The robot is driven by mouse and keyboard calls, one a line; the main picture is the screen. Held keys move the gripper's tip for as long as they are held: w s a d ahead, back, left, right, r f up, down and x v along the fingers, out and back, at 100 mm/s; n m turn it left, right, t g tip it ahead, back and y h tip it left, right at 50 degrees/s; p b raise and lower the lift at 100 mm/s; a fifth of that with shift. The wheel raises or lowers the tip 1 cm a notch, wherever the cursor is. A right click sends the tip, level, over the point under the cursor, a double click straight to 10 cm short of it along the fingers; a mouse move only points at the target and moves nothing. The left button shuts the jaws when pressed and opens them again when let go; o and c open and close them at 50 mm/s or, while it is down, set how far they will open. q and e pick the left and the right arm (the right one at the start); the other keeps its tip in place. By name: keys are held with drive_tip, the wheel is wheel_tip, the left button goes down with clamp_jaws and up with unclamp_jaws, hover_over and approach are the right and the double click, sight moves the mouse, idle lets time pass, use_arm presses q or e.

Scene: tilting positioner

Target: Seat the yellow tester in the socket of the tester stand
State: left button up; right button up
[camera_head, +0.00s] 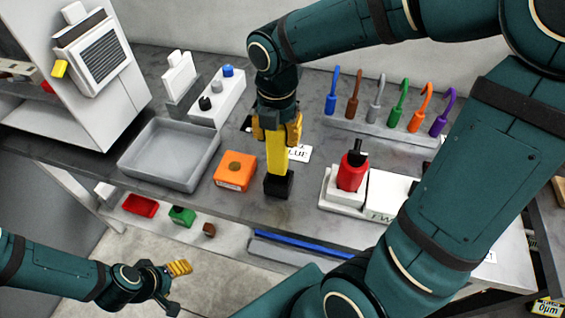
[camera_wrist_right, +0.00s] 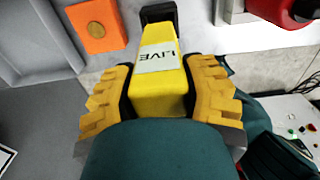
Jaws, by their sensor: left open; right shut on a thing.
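My right gripper (camera_head: 277,138) points down over the middle of the table and is shut on the yellow tester (camera_head: 276,160). The tester is upright, its black end (camera_head: 278,186) downward; I cannot tell whether that end touches the table. The right wrist view shows the tester (camera_wrist_right: 160,85) between both fingers, with a white LIVE label on it. I cannot tell for sure which thing is the tester stand; a white base (camera_head: 340,198) to the right holds a red, black-topped body (camera_head: 352,172). My left gripper (camera_head: 176,286) is open and empty at the lower left, apart from the table.
An orange block (camera_head: 235,171) is close left of the tester, with a grey tray (camera_head: 165,165) beyond. A white block with knobs (camera_head: 218,98) stands behind. A rack of coloured hooks (camera_head: 380,131) is at the back right.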

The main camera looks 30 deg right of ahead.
sight(278, 153)
drive_tip(key=shift+f+b, duration=0.65)
drive_tip(key=shift+f, duration=2.35)
drive_tip(key=shift+f, duration=0.2)
drive_tip(key=o, duration=1.3)
drive_tip(key=shift+c, duration=0.2)
drive_tip(key=shift+r, duration=0.1)
wheel_tip(278, 153, up, 12)
drive_tip(key=p, duration=0.2)
drive_tip(key=shift+r+p, duration=0.15)
drive_tip(key=shift+p, duration=0.25)
